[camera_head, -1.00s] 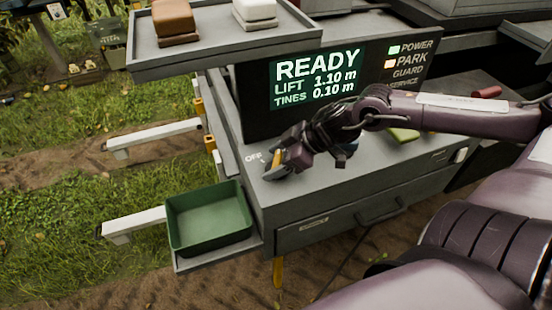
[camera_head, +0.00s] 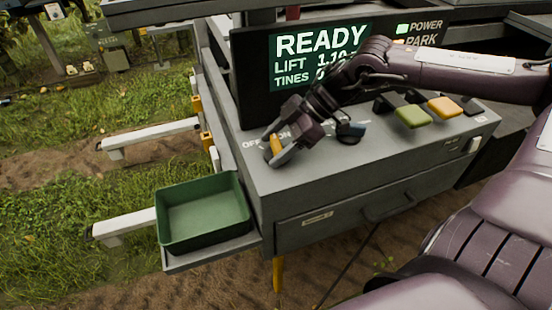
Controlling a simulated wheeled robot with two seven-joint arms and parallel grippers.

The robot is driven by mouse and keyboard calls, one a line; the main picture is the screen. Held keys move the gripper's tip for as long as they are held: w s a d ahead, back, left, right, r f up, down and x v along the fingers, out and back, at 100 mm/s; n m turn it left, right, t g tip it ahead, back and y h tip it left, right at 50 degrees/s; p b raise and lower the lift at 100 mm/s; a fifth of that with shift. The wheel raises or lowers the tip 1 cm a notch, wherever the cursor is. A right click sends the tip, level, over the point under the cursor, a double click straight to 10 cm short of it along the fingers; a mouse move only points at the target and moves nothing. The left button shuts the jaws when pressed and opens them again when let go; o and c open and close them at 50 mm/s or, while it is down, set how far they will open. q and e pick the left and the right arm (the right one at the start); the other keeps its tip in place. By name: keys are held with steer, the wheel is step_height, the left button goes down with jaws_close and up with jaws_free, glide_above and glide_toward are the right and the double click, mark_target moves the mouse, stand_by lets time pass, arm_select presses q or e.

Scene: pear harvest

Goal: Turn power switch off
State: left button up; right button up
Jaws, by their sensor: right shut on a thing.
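The power switch (camera_head: 276,144) is a small orange-yellow lever on the left end of the grey console top. The letters OFF show to its left and ON to its right. My right gripper (camera_head: 277,152) reaches down over it from the right and is shut on it, hiding most of it. The display (camera_head: 322,48) behind reads READY, and the light (camera_head: 403,29) beside POWER is green. The lower lines of the display are partly hidden by my right arm. My left gripper is not in view.
A green lever (camera_head: 413,117) and an orange lever (camera_head: 444,107) stand on the console to the right of my gripper. An empty green bin (camera_head: 204,213) sits at the front left. A drawer (camera_head: 345,212) is below.

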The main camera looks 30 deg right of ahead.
steer(key=n+g+b, duration=0.1)
steer(key=b, duration=0.1)
steer(key=n+g+b, duration=0.1)
steer(key=shift+f+n+y+b, duration=0.3)
steer(key=shift+f+n+b, duration=0.05)
steer(key=shift+f+n, duration=0.05)
steer(key=shift+r+n+g+b, duration=0.2)
steer(key=shift+n+g+b, duration=0.5)
steer(key=shift+n+g, duration=0.4)
arm_select(q)
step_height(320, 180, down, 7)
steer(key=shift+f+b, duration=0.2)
steer(key=shift+b, duration=0.1)
arm_select(e)
steer(key=shift+s+r+n+g, duration=0.15)
steer(key=shift+n+g, duration=0.45)
steer(key=shift+n, duration=0.5)
steer(key=o, duration=1)
steer(key=shift+r, duration=0.1)
